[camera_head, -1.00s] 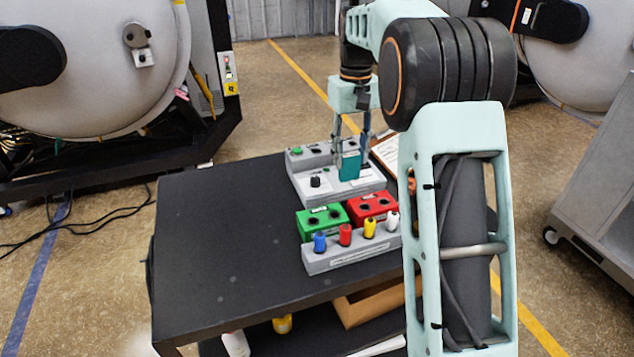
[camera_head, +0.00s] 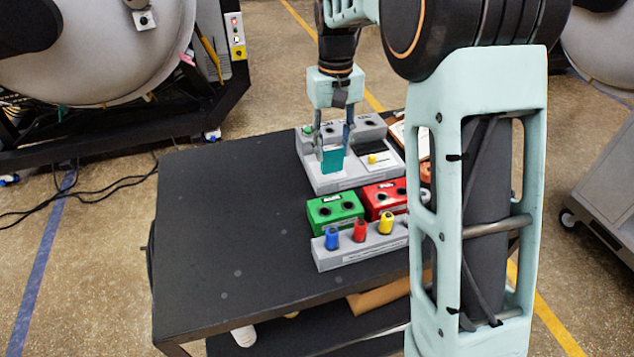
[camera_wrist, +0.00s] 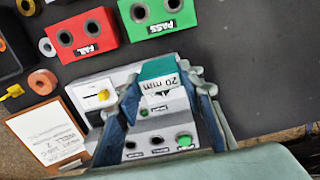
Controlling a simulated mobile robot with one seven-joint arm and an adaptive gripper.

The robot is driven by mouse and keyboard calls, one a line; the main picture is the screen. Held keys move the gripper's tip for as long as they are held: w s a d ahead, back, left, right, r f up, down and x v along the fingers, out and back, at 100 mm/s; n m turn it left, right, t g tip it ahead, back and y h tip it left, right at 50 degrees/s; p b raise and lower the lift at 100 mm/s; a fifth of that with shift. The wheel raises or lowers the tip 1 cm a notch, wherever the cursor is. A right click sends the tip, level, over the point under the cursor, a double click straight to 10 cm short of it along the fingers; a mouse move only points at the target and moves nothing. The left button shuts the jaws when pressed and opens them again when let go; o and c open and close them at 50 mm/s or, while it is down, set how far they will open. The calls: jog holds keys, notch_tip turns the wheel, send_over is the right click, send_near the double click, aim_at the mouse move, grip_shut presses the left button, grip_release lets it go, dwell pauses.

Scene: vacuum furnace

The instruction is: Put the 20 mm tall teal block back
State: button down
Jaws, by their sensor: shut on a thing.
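My gripper (camera_head: 333,150) is shut on the teal block (camera_head: 333,161) and points down over the left part of the grey control panel (camera_head: 318,182). The wrist view shows the teal block (camera_wrist: 160,69) between the two fingertips, with a white "20 mm" label on one face. The block hides part of the panel. I cannot tell whether the block touches the panel or hangs just above it. A small yellow knob (camera_head: 372,159) shows on a white plate to the right of the block. A green button (camera_wrist: 184,141) shows on the panel.
A green PASS box (camera_head: 334,209) and a red FAIL box (camera_head: 385,194) stand in front of the panel. A grey rack (camera_head: 345,257) with coloured pegs is nearer. A clipboard (camera_wrist: 48,138) lies beside the panel. The left of the black tabletop (camera_head: 220,230) is clear.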

jog(key=shift+s+a+f+p, duration=0.15)
jog(key=shift+s+a+f, duration=0.4)
jog(key=shift+f, duration=0.9)
jog(key=shift+s+a+f+p, duration=0.1)
jog(key=shift+s+a+f, duration=0.5)
jog(key=shift+f, duration=0.9)
jog(key=shift+s+a+f+p, duration=0.15)
jog(key=shift+s+a+f, duration=0.4)
jog(key=shift+f, duration=0.9)
jog(key=shift+w+a, duration=0.15)
jog(key=shift+f, duration=0.2)
jog(key=c, duration=1.3)
grip_release()
